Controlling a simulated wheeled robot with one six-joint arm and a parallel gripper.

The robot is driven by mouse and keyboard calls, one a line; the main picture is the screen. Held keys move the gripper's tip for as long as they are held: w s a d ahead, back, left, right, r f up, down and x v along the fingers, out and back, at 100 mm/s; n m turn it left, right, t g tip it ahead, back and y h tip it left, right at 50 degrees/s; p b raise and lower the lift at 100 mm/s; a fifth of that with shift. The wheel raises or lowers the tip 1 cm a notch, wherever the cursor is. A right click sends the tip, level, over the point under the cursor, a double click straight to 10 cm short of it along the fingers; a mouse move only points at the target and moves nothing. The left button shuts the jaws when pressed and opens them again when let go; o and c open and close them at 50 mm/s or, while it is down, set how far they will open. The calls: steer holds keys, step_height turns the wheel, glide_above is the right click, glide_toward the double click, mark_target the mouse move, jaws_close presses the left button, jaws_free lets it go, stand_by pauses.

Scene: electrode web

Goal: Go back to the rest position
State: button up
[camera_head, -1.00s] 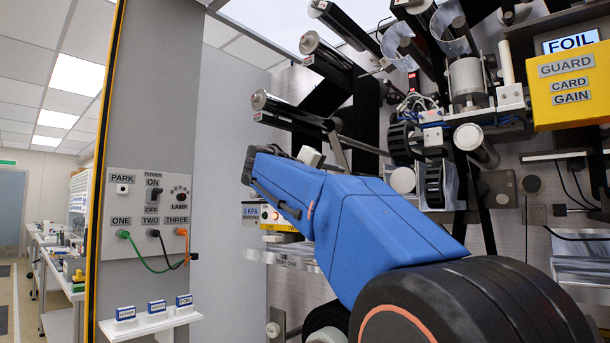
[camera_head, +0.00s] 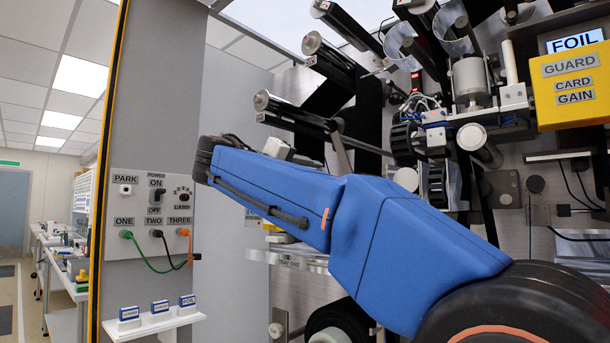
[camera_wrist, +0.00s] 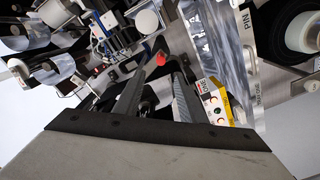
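My blue arm reaches up and left across the head view, in front of the machine. My gripper is not seen there. In the wrist view my gripper (camera_wrist: 160,78) shows as two dark fingers with a gap between them. I see nothing held in the gap; the machine shows behind it. A small red knob-like part (camera_wrist: 160,58) shows near the fingertips; I cannot tell how far away it is.
A grey panel (camera_head: 152,215) with switches and plugged cables stands left, above a white shelf (camera_head: 150,325) with small labelled boxes. The tray labelled TRAY ONE (camera_head: 288,260) lies behind my arm. Rollers and a yellow box (camera_head: 572,85) crowd the right.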

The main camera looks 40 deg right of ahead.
steer(key=shift+a, duration=0.4)
stand_by(0.3)
steer(key=s+a+f+n+t+y, duration=0.15)
steer(key=a+f+y, duration=0.3)
steer(key=f, duration=0.95)
steer(key=s+a+f+n+t+y, duration=0.1)
steer(key=s+a+f+n+y, duration=0.3)
steer(key=f, duration=1)
steer(key=s+a+f+n+t+y, duration=0.15)
steer(key=a+f+y, duration=0.3)
steer(key=f, duration=1.05)
steer(key=s+a+f+y, duration=0.2)
steer(key=s+a+f, duration=0.2)
steer(key=a+f, duration=0.2)
steer(key=s+a+f+y, duration=0.3)
steer(key=a+f, duration=0.3)
steer(key=f, duration=0.4)
steer(key=shift+s+m, duration=0.4)
steer(key=shift+s, duration=0.05)
steer(key=shift+f, duration=0.1)
steer(key=shift+c, duration=0.2)
steer(key=shift+d, duration=0.1)
steer(key=shift+c, duration=0.5)
